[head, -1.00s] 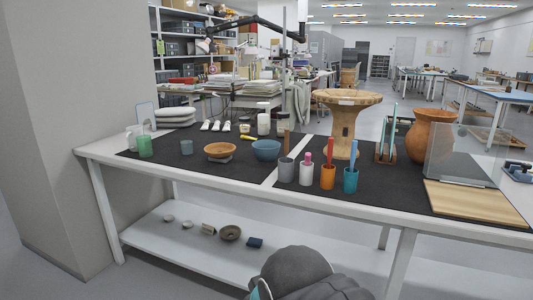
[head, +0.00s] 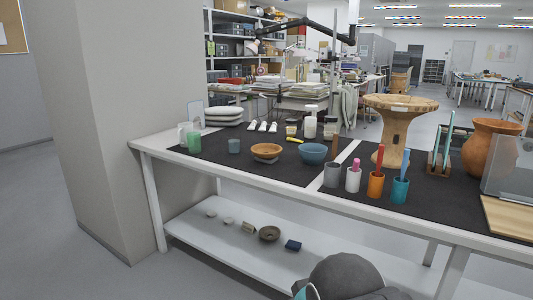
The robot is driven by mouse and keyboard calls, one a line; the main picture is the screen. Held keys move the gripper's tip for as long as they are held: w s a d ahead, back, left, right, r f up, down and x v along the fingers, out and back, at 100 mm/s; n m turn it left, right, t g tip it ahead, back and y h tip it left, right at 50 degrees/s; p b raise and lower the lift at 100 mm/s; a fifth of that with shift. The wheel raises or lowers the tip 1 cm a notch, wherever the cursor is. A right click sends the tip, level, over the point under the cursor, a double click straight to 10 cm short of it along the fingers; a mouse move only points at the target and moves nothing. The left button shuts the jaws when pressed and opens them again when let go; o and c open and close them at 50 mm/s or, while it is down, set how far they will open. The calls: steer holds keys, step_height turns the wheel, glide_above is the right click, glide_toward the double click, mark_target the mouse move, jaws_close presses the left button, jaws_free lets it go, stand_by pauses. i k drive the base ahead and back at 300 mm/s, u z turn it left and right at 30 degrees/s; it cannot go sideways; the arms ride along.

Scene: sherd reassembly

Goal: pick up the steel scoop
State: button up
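I cannot make out a steel scoop for certain in the head view. A small yellow-handled tool (head: 295,140) lies on the dark mat behind the bowls, too small to identify. My gripper is not in view; only a dark grey rounded part of my own arm shows at the bottom edge, hiding a bit of the lower shelf.
The white workbench (head: 140,145) carries a wooden bowl (head: 266,151), a blue bowl (head: 312,154), several cups, an orange cup (head: 375,188), a teal cup (head: 400,191), a tall pedestal vessel (head: 399,125) and an orange jar (head: 490,143). Small items lie on the lower shelf (head: 220,247). A grey pillar (head: 120,120) stands left.

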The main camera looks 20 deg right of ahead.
mark_target(335, 135)
steer(key=z, duration=0.35)
steer(key=i, duration=1.1)
steer(key=z, duration=0.1)
